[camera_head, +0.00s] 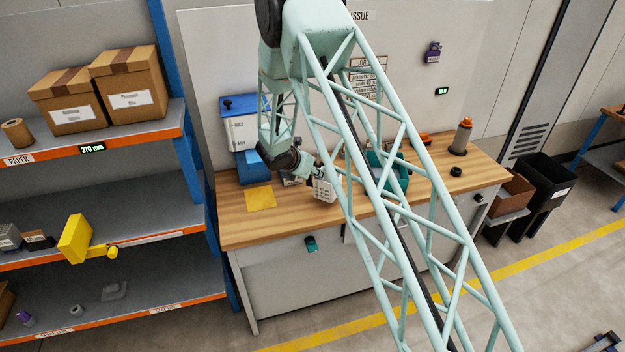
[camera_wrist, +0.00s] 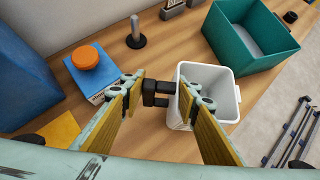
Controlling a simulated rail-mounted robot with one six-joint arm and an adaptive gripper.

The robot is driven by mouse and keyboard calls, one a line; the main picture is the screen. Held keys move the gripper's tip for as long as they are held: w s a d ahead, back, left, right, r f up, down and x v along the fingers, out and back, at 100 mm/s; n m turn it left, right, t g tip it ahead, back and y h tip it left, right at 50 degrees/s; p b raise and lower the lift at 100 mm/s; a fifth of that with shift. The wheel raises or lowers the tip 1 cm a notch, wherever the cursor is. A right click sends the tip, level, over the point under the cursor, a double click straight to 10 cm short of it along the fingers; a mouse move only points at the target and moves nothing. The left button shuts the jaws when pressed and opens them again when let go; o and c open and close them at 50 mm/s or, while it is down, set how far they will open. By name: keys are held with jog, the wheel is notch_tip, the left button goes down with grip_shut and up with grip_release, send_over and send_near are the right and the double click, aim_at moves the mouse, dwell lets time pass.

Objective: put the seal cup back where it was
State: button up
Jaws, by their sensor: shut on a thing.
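The seal cup appears to be the white, open-topped square cup (camera_wrist: 212,92) in the wrist view, with a black handle block (camera_wrist: 157,92) on its left side. My gripper (camera_wrist: 154,93) is shut on that black block, with a finger on either side of it. The inside of the cup looks empty. In the head view the white cup (camera_head: 324,190) is over the front part of the wooden bench (camera_head: 290,215), beside my gripper (camera_head: 311,174), and looks slightly tilted. I cannot tell whether it touches the bench top.
A teal bin (camera_wrist: 242,45) stands behind the cup. A yellow sheet (camera_head: 260,198) lies left. The bench's front edge is close.

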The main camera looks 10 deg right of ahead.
jog(key=shift+f, duration=0.2)
jog(key=shift+f, duration=1.6)
jog(key=shift+f, duration=0.15)
jog(key=o, duration=1.3)
jog(key=shift+o, duration=0.2)
jog(key=shift+r, duration=0.2)
jog(key=shift+r+p, duration=0.1)
jog(key=shift+p, duration=0.2)
jog(key=b+v, duration=0.1)
jog(key=v, duration=1.1)
